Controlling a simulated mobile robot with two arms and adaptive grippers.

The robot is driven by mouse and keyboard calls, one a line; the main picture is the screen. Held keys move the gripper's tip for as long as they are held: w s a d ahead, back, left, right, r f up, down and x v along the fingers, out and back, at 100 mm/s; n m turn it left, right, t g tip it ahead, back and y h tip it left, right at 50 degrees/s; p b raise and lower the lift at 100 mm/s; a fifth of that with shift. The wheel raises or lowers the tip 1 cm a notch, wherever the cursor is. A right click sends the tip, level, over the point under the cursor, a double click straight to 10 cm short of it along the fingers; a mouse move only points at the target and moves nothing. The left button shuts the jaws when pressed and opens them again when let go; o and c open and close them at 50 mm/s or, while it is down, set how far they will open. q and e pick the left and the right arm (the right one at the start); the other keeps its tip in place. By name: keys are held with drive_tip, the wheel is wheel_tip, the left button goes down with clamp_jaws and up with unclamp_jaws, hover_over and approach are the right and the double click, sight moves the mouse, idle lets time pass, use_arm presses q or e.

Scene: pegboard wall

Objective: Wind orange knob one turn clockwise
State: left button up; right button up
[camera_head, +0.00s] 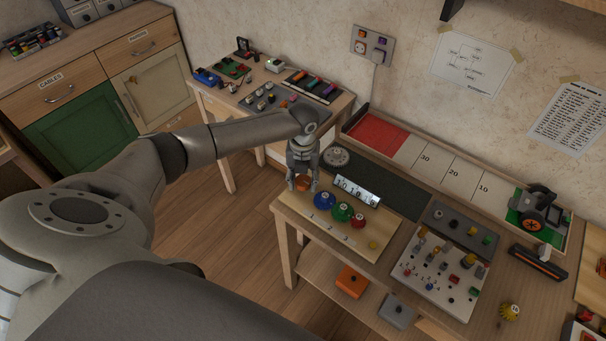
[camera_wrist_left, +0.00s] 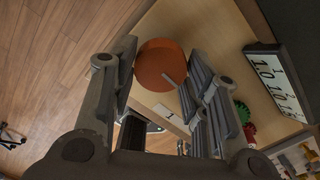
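The orange knob (camera_head: 303,184) sits at the left end of a row on a light wooden board (camera_head: 318,225), partly hidden by my left gripper. My left gripper (camera_head: 303,182) points down over it. In the left wrist view the round orange knob (camera_wrist_left: 158,65) lies between the two finger tips of the left gripper (camera_wrist_left: 163,62). The left finger is close to the knob's edge, and a gap shows on the right side; contact cannot be told. A pale pointer mark shows at the knob's rim, near a label "1". My right gripper is not in view.
Blue (camera_head: 324,200), green (camera_head: 342,211) and red (camera_head: 358,221) knobs continue the row close beside the gripper. A tilted number display (camera_head: 356,190) stands behind them. A small yellow piece (camera_head: 373,244) is at the board's right. A peg panel (camera_head: 440,270) lies further right.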

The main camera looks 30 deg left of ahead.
sight(303, 181)
use_arm(q)
drive_tip(key=o, duration=0.4)
drive_tip(key=shift+c, duration=0.2)
wheel_tip(303, 181, up, 12)
idle(0.7)
